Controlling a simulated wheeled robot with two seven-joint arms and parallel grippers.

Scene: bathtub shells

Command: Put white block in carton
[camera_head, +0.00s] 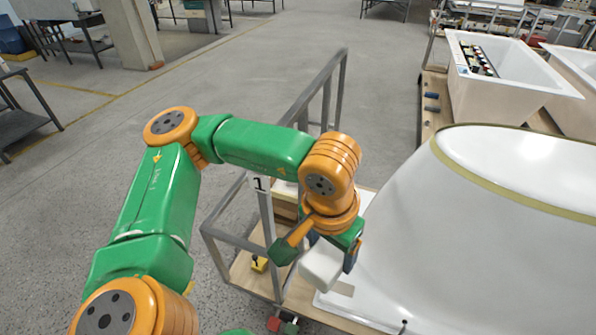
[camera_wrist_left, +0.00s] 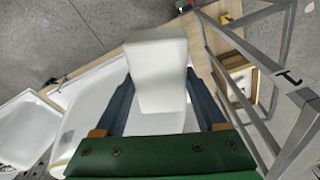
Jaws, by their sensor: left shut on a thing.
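The white block (camera_head: 320,268) is between the fingers of my left gripper (camera_head: 331,258), which is shut on it. In the left wrist view the block (camera_wrist_left: 158,72) fills the space between the two dark fingers (camera_wrist_left: 160,103) and extends beyond them. It is held above the wooden cart deck, beside the large white tub shell (camera_head: 440,240). A brown box that looks like the carton (camera_head: 286,211) stands inside the metal frame, partly hidden by my arm and a post. It shows at the right in the left wrist view (camera_wrist_left: 239,92), apart from the block. My right gripper is not seen.
A grey metal frame (camera_head: 222,241) with a "1" tag surrounds the carton's side of the cart. A small yellow object (camera_head: 259,263) lies on the deck. Another tub (camera_head: 500,85) stands at upper right. The floor behind the frame is clear.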

